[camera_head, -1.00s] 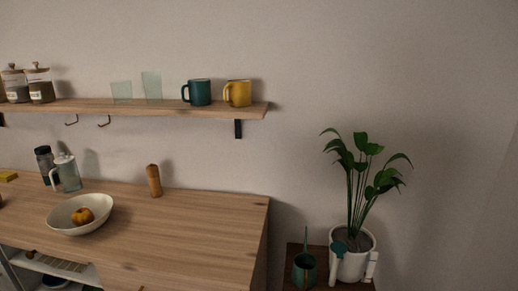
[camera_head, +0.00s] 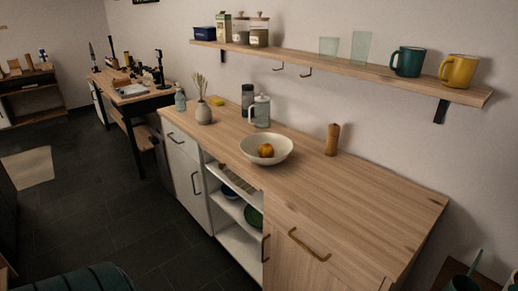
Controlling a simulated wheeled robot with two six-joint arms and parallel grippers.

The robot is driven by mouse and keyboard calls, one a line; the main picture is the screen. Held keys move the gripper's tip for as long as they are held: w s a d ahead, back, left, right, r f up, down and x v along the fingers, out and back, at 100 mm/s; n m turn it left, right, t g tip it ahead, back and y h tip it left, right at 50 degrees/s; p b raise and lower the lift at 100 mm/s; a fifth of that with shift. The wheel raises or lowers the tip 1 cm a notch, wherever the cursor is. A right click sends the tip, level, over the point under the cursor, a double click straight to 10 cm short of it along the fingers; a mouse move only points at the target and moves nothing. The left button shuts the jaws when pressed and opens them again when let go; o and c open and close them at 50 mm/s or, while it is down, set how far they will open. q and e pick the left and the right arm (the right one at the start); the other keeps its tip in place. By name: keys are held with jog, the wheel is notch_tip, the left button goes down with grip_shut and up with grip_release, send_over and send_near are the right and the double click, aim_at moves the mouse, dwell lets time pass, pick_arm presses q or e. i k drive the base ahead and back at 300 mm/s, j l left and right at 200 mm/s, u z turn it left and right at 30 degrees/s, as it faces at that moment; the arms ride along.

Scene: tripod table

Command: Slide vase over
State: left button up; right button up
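The vase (camera_head: 204,113) is small, rounded and grey, with dried stems standing in it. It is upright on the wooden counter (camera_head: 350,190), toward its far left end. A teal soap bottle (camera_head: 180,100) stands to its left, and a yellow block (camera_head: 217,101) lies just behind it to the right. Neither of my grippers can be made out in the head view, and nothing touches the vase.
A white bowl (camera_head: 281,149) with an orange fruit, a glass pitcher (camera_head: 260,111), a dark jar (camera_head: 247,99) and a wooden mill (camera_head: 333,139) stand on the counter. Its right part is clear. A shelf (camera_head: 350,70) hangs above. Dark floor (camera_head: 100,210) lies open to the left.

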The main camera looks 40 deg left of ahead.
aim_at(203, 112)
jog(key=u, duration=1.8)
jog(key=i+j+u, duration=0.55)
jog(key=i, duration=0.4)
jog(key=i+j+u, duration=0.3)
jog(key=i, duration=0.2)
jog(key=i+u, duration=0.25)
jog(key=i, duration=0.25)
